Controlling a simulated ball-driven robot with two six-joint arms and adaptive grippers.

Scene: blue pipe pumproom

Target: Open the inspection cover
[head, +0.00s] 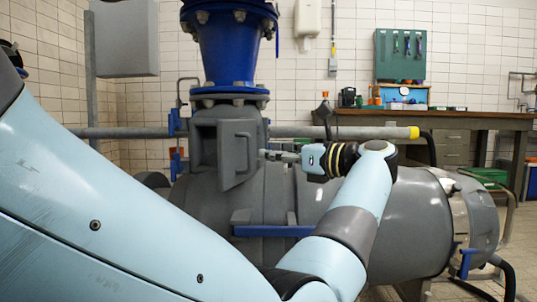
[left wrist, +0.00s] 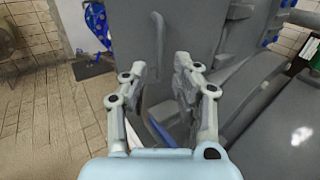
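The grey inspection cover (head: 228,158) is on the box-like housing (head: 202,128) below the blue pipe. It appears to stand at an angle to the housing, with a darker recess showing at its left. It has an upright bar handle (head: 248,150). In the left wrist view the cover (left wrist: 115,45) fills the upper middle, and its handle (left wrist: 158,38) shows just beyond the fingertips. My left gripper (head: 268,154) is right of the cover, close to the handle. In the left wrist view its fingers (left wrist: 160,72) are apart with nothing clearly held. My right gripper is out of view.
The large grey pump body (head: 400,225) lies below and right of the cover. A horizontal pipe with a yellow end (head: 413,132) runs behind my left wrist. A workbench (head: 460,122) stands at the back right. Tiled floor (left wrist: 40,125) is free at left in the wrist view.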

